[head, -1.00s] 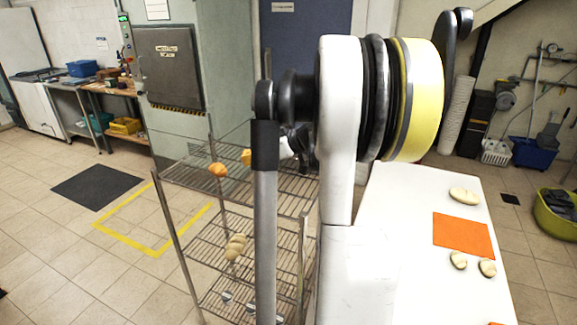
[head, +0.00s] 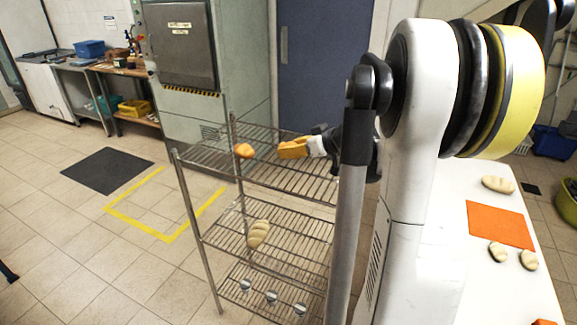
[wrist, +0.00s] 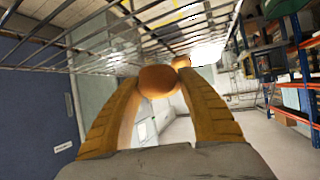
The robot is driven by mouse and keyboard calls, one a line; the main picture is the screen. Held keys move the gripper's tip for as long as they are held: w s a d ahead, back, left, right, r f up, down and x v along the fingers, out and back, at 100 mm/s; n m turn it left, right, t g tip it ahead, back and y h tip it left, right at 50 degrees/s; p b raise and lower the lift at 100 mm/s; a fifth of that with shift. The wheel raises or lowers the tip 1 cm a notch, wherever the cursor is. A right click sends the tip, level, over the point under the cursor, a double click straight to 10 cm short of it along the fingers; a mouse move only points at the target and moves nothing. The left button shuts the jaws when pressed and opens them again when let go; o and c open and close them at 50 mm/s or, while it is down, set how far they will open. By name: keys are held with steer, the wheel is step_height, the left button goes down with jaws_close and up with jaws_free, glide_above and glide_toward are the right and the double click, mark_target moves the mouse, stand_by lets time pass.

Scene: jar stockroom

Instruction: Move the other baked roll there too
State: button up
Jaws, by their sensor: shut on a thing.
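My gripper (head: 293,148), with yellow-orange fingers, is over the top shelf of the wire rack (head: 282,135). In the wrist view its fingers are shut on a round brown baked roll (wrist: 158,80); in the head view I cannot tell this roll apart from the fingers. Another orange-brown baked roll (head: 244,150) sits on the top shelf near its left edge, left of the fingertips and apart from them. It seems to show in the wrist view (wrist: 181,61) just beyond the held roll.
A pale scored loaf (head: 258,234) lies on the middle shelf, and several small silvery items (head: 271,297) stand on the bottom shelf. At right, a white table (head: 470,265) bears an orange mat (head: 499,224) and pale dough pieces (head: 498,184).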

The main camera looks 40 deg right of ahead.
steer(key=shift+w+a+f, duration=0.25)
steer(key=shift+f, duration=0.25)
steer(key=shift+f+b, duration=0.95)
steer(key=shift+f, duration=0.75)
steer(key=shift+f, duration=0.15)
steer(key=o, duration=1.1)
